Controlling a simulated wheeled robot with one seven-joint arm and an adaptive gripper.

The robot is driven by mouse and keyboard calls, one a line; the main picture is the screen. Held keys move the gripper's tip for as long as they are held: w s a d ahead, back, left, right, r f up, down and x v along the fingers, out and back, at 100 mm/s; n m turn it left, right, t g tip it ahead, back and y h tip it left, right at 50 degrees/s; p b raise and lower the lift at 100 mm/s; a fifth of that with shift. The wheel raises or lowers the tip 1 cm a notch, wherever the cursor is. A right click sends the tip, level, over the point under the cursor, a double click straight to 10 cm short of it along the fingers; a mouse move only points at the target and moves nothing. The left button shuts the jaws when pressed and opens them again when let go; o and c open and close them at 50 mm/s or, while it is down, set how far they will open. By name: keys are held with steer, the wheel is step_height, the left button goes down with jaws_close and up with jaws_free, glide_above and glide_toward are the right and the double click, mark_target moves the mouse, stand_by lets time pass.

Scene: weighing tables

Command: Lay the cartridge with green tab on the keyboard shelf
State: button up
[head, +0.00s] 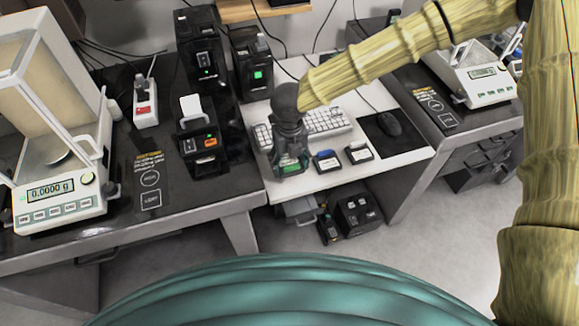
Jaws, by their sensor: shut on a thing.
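My gripper (289,150) points down over the white keyboard shelf (391,168), in front of the keyboard's left part. It is shut on a dark cartridge with a green tab (291,167), which is partly covered by the fingers. The cartridge is at or just above the shelf's front left area; I cannot tell whether it touches. To its right on the shelf lie a cartridge with a blue tab (327,161) and a cartridge with a white label (359,153), apart from each other.
The white keyboard (329,121) lies behind the cartridges, and a black mouse (389,123) sits on a dark pad at right. A dark table with a balance (57,200) and small printers (199,140) stands left. Another balance (478,79) stands right.

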mark_target(290, 168)
steer(key=shift+s+f, duration=0.1)
steer(key=shift+f, duration=1.45)
steer(key=shift+f, duration=0.1)
steer(key=o, duration=1)
steer(key=shift+o, duration=0.2)
step_height(290, 168, up, 12)
